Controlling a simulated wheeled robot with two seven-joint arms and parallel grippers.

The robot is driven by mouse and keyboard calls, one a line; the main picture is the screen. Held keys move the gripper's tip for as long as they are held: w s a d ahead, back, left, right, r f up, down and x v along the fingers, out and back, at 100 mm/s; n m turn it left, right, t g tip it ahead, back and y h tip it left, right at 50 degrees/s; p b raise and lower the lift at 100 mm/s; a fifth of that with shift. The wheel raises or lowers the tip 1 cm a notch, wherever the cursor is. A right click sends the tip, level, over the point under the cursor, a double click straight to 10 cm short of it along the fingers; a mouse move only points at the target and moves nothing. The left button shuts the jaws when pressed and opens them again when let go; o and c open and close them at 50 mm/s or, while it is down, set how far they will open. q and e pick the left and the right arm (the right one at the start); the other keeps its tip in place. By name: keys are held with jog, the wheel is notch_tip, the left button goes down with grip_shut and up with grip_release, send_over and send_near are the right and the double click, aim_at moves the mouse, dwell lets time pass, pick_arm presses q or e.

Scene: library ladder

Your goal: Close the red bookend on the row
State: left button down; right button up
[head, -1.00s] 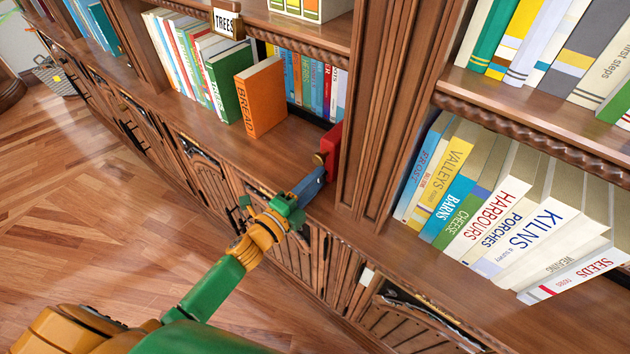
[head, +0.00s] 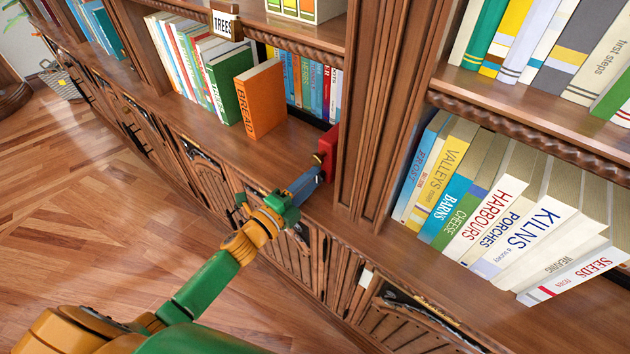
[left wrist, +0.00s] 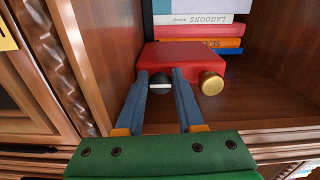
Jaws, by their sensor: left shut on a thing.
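The red bookend (head: 328,152) stands on the middle shelf against the upright post, at the right end of its bay. A gap lies between it and the orange BREAD book (head: 262,100), the nearest book of the row, which ends beside a green book (head: 228,88). My left gripper (head: 314,178) reaches in from the front edge of the shelf. In the left wrist view the bookend (left wrist: 185,57) carries a brass knob (left wrist: 211,83) and a dark knob with a white stripe (left wrist: 160,82). My left fingers are shut on the dark knob. My right gripper is not in view.
Behind the gap stands a back row of books (head: 315,85). The thick post (head: 375,120) is just right of the bookend. Another bay of leaning books (head: 500,215) lies beyond it. Carved cabinet doors (head: 205,170) are below, with open floor (head: 90,220) at left.

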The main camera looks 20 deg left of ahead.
pick_arm(q)
jog(key=shift+w+a+r, duration=0.2)
jog(key=shift+a+r, duration=0.1)
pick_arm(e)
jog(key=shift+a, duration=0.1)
pick_arm(q)
jog(key=shift+w+a, duration=0.1)
jog(key=shift+a, duration=0.1)
jog(key=shift+w+a+f, duration=0.15)
jog(key=shift+a+f, duration=0.15)
jog(key=shift+a, duration=0.25)
jog(key=c, duration=0.5)
grip_release()
jog(key=shift+s+d, duration=0.25)
jog(key=shift+d, duration=0.15)
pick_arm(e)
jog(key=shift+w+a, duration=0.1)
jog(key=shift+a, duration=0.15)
pick_arm(q)
jog(key=shift+f, duration=0.1)
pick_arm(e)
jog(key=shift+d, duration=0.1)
